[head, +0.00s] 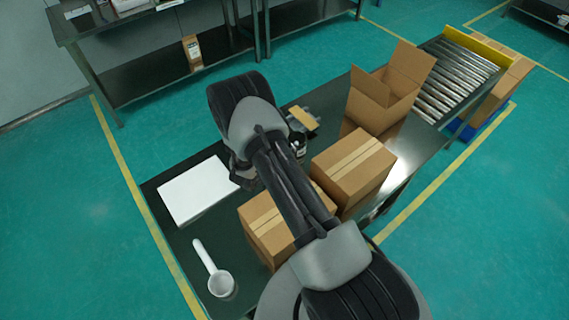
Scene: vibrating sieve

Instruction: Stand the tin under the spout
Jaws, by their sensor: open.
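I cannot make out a vibrating sieve, a spout or a clear tin in the head view. A white round cup-like vessel with a long handle (220,283) lies at the near left corner of the dark table (185,240). My gripper (242,178) is open, low over the table between the white flat panel and the boxes, and partly hidden by my arm. A small dark object with a pale part (298,146) is beside my wrist; I cannot tell what it is. A tan-topped item (303,118) sits just behind it.
A white flat panel (197,189) lies on the left. Two closed cartons (352,165) (263,228) stand on the right and near side, and an open carton (385,95) at the far right. A roller conveyor (455,78) adjoins. Bare table shows around the handled vessel.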

